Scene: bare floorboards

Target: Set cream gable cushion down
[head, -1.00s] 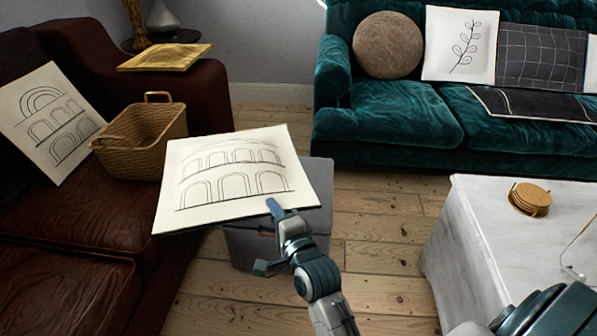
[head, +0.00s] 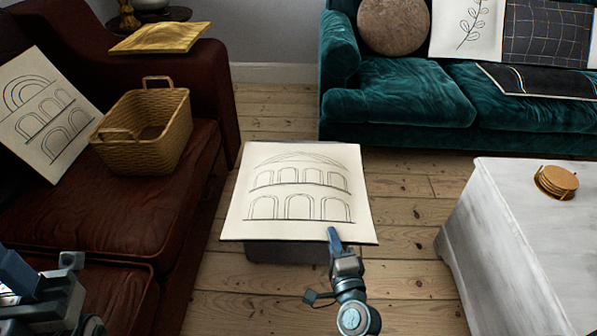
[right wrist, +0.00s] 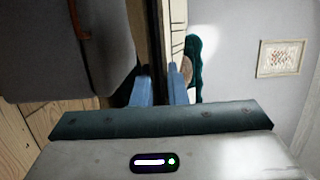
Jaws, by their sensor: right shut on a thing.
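The cream gable cushion (head: 300,188), with line-drawn arches under a shallow gable, lies roughly flat in the head view. My right gripper (head: 334,240) is shut on its near right edge. The right wrist view shows the cushion (right wrist: 177,25) edge-on between the fingers (right wrist: 161,88). A grey box (head: 285,252) is beneath it, mostly hidden in the head view. In the right wrist view the box (right wrist: 75,50) has a brown handle, and a narrow gap shows between box and cushion. My left gripper (head: 42,285) is at the lower left; its jaw opening is unclear.
A dark red sofa (head: 105,215) at left holds a wicker basket (head: 150,150), an arch-print cushion (head: 48,115) and a yellow cushion (head: 160,38). A teal sofa (head: 410,95) stands behind. A pale table (head: 500,225) with coasters (head: 556,181) stands right. Floorboards (head: 405,205) between are clear.

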